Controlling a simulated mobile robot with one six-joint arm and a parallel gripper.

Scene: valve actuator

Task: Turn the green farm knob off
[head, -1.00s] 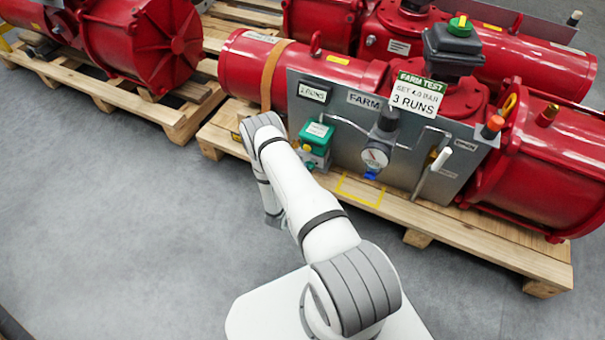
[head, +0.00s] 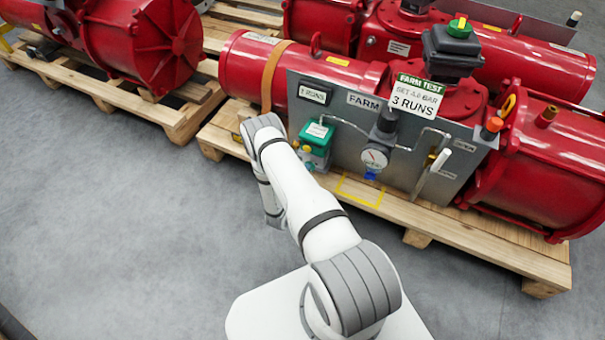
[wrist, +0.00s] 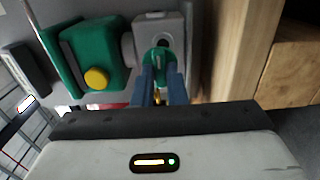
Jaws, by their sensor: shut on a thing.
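The green farm knob (wrist: 158,60) shows in the wrist view on a grey block, beside a green box with a yellow button (wrist: 96,78). My gripper (wrist: 160,82) has its two blue-grey fingers shut on the knob, one on each side. The fingers partly cover the knob's lower part. In the head view the green box (head: 316,144) is on the left end of the grey panel (head: 345,135). My arm reaches up to the left of it, and my fingers are hidden there.
A pressure gauge (head: 375,158) and a white-handled lever (head: 440,160) are on the panel to the right. Red actuators (head: 245,75) lie on wooden pallets (head: 420,222). A wooden beam (wrist: 237,50) runs close to the right of my gripper. Grey floor (head: 120,240) is clear at the left.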

